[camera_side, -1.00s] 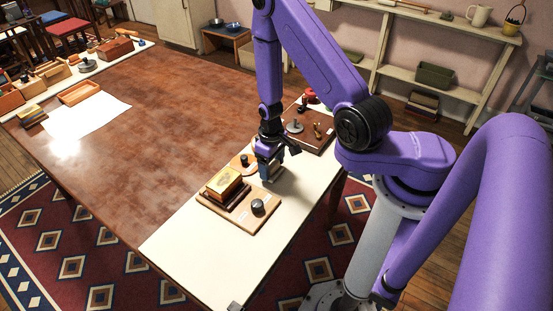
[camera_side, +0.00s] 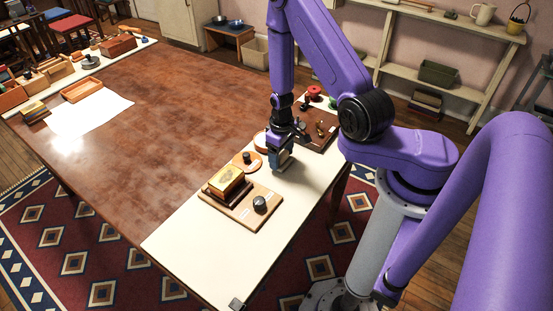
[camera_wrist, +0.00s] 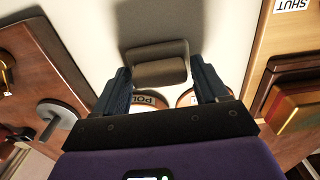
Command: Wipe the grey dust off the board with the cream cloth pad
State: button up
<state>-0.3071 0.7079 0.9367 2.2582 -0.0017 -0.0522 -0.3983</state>
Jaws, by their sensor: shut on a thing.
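My gripper (camera_side: 279,158) is low over the pale strip at the table's right side, between the wooden board and the dark brown board. In the wrist view my gripper (camera_wrist: 160,84) has a blue-grey finger on each side of a shaded grey-brown block (camera_wrist: 158,72), and it is shut on it. This block looks like the cloth pad, though its cream colour does not show. Whether it touches the surface below is unclear. I cannot make out grey dust or tell which surface is the dusty board.
Round wooden discs, one (camera_side: 240,165) with a black knob, stand left of my gripper. A dark brown board (camera_side: 326,143) holds small fittings.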

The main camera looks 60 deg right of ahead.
jog(key=shift+d, duration=2)
jog(key=shift+d+r, duration=0.15)
jog(key=shift+r, duration=0.05)
notch_tip(320, 180, up, 8)
jog(key=shift+f, duration=0.1)
